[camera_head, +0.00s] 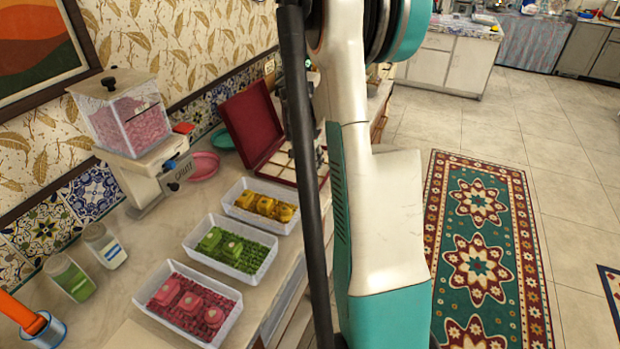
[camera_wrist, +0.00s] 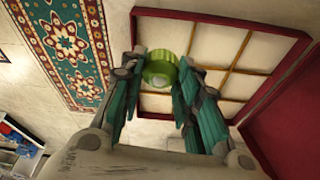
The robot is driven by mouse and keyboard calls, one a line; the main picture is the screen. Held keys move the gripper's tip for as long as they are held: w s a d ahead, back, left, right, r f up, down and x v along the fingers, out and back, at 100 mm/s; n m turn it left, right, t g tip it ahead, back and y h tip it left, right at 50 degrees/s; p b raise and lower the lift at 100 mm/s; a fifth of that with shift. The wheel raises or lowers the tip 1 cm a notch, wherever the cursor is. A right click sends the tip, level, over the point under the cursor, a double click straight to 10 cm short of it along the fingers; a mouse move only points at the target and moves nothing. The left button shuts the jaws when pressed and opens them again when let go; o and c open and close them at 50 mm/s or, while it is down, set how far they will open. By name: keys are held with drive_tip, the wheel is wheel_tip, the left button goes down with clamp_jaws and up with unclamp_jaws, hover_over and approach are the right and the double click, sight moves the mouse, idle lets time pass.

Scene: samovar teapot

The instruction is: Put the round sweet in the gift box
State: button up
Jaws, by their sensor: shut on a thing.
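A round green sweet with a pale patch (camera_wrist: 161,71) is between the fingertips of my gripper (camera_wrist: 163,62) in the wrist view. My gripper is shut on it. Behind the sweet in that view lies the open gift box (camera_wrist: 225,18), dark red with cream compartments and tan dividers. The sweet appears over the compartments near one edge; its height above them is hard to tell. In the head view the gift box lid (camera_head: 249,122) stands open on the counter. My arm hides part of the box, and the sweet cannot be made out there.
Three white trays on the counter hold yellow (camera_head: 265,204), green (camera_head: 229,246) and pink (camera_head: 188,303) sweets on coloured bits. A dispenser with pink contents (camera_head: 130,120), pink plate (camera_head: 203,165) and two jars (camera_head: 70,279) stand along the wall side. A patterned rug (camera_head: 485,250) lies on the floor.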

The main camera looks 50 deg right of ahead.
sight(310, 172)
drive_tip(key=shift+f+b, duration=0.75)
drive_tip(key=shift+f, duration=1.6)
drive_tip(key=shift+f, duration=0.2)
drive_tip(key=o, duration=0.6)
drive_tip(key=shift+c, duration=0.2)
drive_tip(key=shift+r, duration=0.1)
drive_tip(key=p+v, duration=0.4)
drive_tip(key=v, duration=0.8)
drive_tip(key=shift+r, duration=0.1)
